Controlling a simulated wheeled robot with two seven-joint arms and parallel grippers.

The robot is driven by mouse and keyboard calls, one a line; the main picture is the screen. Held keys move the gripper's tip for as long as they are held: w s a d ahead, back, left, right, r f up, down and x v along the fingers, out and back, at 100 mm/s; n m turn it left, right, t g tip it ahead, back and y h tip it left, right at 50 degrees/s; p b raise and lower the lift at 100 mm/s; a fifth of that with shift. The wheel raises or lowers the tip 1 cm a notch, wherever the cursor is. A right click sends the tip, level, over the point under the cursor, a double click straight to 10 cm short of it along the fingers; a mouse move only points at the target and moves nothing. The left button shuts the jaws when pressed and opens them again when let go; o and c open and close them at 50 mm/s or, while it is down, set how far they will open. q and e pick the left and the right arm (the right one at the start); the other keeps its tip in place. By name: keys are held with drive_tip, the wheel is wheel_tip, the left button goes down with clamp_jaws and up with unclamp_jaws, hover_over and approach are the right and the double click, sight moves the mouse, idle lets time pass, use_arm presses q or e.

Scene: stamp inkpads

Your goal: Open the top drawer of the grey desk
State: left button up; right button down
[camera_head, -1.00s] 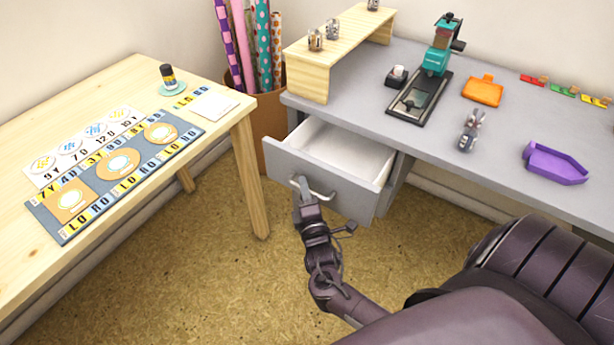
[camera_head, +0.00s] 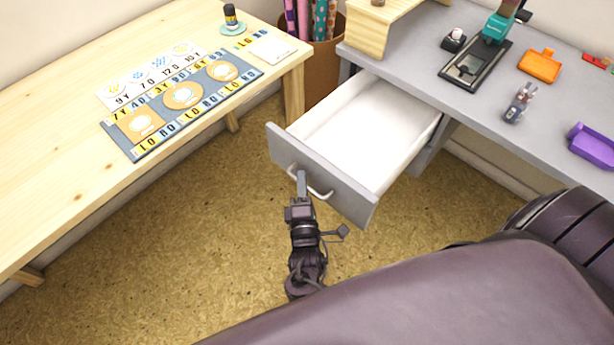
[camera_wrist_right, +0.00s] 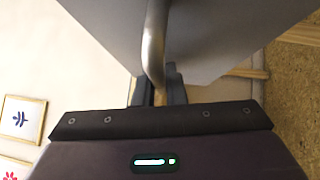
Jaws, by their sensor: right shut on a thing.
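The grey desk (camera_head: 425,98) stands at the upper right of the head view. Its top drawer (camera_head: 325,178) is pulled well out, and its white inside (camera_head: 375,128) looks empty. A curved metal handle (camera_head: 319,193) is on the drawer front; the handle also shows large in the right wrist view (camera_wrist_right: 153,45). My right gripper (camera_head: 301,180) is shut on the handle, near its left part in the head view. In the right wrist view the fingers (camera_wrist_right: 158,92) meet at the handle, partly hidden by it. My left gripper is not in view.
A wooden table (camera_head: 60,110) with a blue game mat (camera_head: 140,157) is on the left. A bin of rolls (camera_head: 325,75) stands between table and desk. A stamping machine (camera_head: 478,62), orange tray (camera_head: 540,66) and purple tray (camera_head: 592,146) are on the desk. Floor before the drawer is clear.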

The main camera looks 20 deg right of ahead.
drive_tip(key=c, duration=1.8)
unclamp_jaws()
drive_tip(key=shift+o, duration=0.2)
drive_tip(key=v, duration=0.7)
drive_tip(key=shift+s+a, duration=0.15)
drive_tip(key=shift+s, duration=0.2)
drive_tip(key=shift+f, duration=0.15)
